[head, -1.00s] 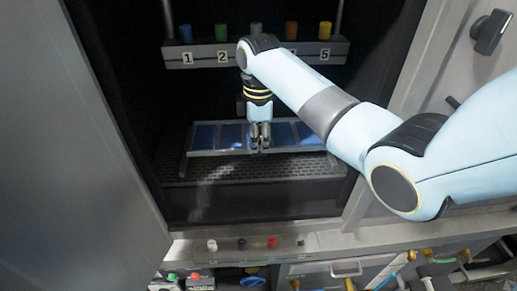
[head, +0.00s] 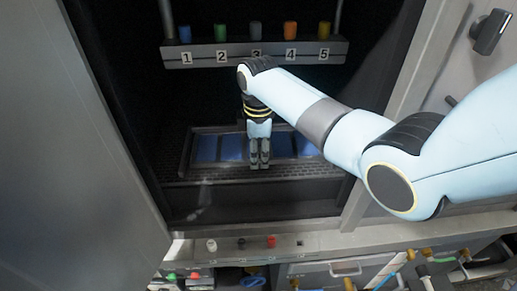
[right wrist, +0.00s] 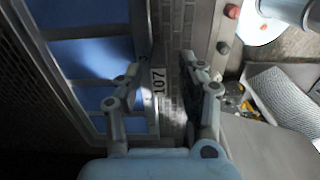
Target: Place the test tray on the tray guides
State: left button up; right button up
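The test tray (head: 205,165), a dark metal frame with several blue panels, lies level low inside the dark chamber. My right gripper (head: 260,165) points down at the tray's front edge. In the right wrist view its fingers (right wrist: 166,60) stand apart, and neither visibly clamps the tray. The guides cannot be told apart beneath the tray. My left gripper is not in view.
A numbered rail (head: 255,55) with several coloured knobs crosses the chamber above the tray. A perforated shelf (head: 290,174) lies around the tray. The open door (head: 80,170) fills the left side. A sill (head: 330,242) runs along the front.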

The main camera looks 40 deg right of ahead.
notch_tip(320, 180, up, 12)
dwell(0.4)
jog(key=shift+s+f, duration=0.1)
jog(key=shift+s, duration=0.05)
jog(key=s+a+f+m+t, duration=0.1)
jog(key=s+f+m, duration=0.3)
jog(key=s, duration=0.7)
jog(key=s+a+r+m+t, duration=0.15)
jog(key=s+m, duration=0.25)
jog(key=s, duration=0.4)
jog(key=s+a+r+m+t, duration=0.1)
jog(key=s+r+m, duration=0.15)
jog(key=s, duration=0.45)
notch_tip(320, 180, down, 37)
jog(key=s+d+g+b, duration=0.2)
jog(key=d+b, duration=0.1)
jog(key=b, duration=0.8)
jog(key=s+f+b, duration=0.4)
jog(key=s+f, duration=0.5)
jog(key=f, duration=0.3)
jog(key=s+f+b, duration=0.5)
jog(key=s+f, duration=0.4)
jog(key=f, duration=0.4)
jog(key=shift+s+d+f+m+g+h, duration=0.2)
jog(key=shift+d+m+g+h, duration=0.15)
jog(key=shift+m, duration=0.1)
